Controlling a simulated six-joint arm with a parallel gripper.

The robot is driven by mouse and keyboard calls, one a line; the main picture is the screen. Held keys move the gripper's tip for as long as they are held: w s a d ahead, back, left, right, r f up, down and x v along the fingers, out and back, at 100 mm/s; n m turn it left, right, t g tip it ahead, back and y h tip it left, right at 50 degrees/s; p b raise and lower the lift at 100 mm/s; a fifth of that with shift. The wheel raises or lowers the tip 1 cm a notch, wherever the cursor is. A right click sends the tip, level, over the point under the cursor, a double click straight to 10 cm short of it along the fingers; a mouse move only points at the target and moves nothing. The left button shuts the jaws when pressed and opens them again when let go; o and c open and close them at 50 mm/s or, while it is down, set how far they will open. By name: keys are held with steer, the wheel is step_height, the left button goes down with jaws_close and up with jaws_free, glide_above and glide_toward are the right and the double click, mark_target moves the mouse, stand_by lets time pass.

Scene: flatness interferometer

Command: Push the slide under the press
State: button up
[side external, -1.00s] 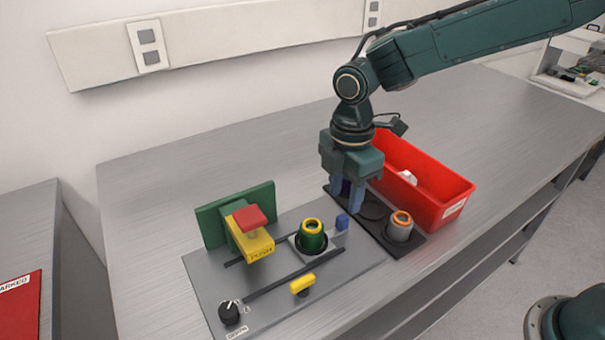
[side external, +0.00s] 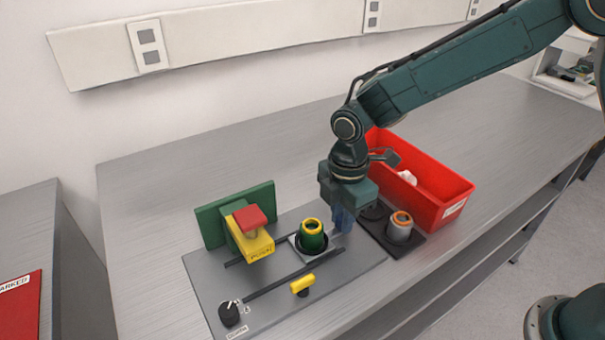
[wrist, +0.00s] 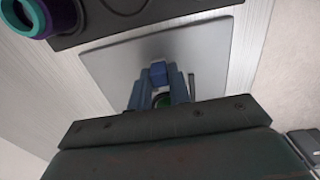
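The press has a red pad (side external: 249,216) and a yellow block marked PUSH (side external: 257,246) before a green upright plate (side external: 207,228). The slide (side external: 298,241) is a light square carriage right of the press, out from under it. A green cylinder with a yellow rim (side external: 311,237) stands in it. A small blue block (wrist: 158,72) is at the slide's right side. My gripper (side external: 342,225) is low over this block, its blue fingers on either side. In the wrist view, I cannot tell whether the fingers (wrist: 160,85) touch it.
A dark tray (side external: 412,248) holds a grey cylinder with an orange rim (side external: 400,228). A purple and teal ring (wrist: 38,15) shows in the wrist view. A red bin (side external: 432,180) stands behind. The base plate has a yellow T-handle (side external: 303,285) and a black knob (side external: 229,313).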

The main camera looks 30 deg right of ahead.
mark_target(309, 226)
jaws_close()
steer(key=shift+a, duration=3.85)
steer(key=o, duration=0.6)
jaws_free()
steer(key=shift+r, duration=0.15)
step_height(309, 226, up, 14)
steer(key=shift+f, duration=0.15)
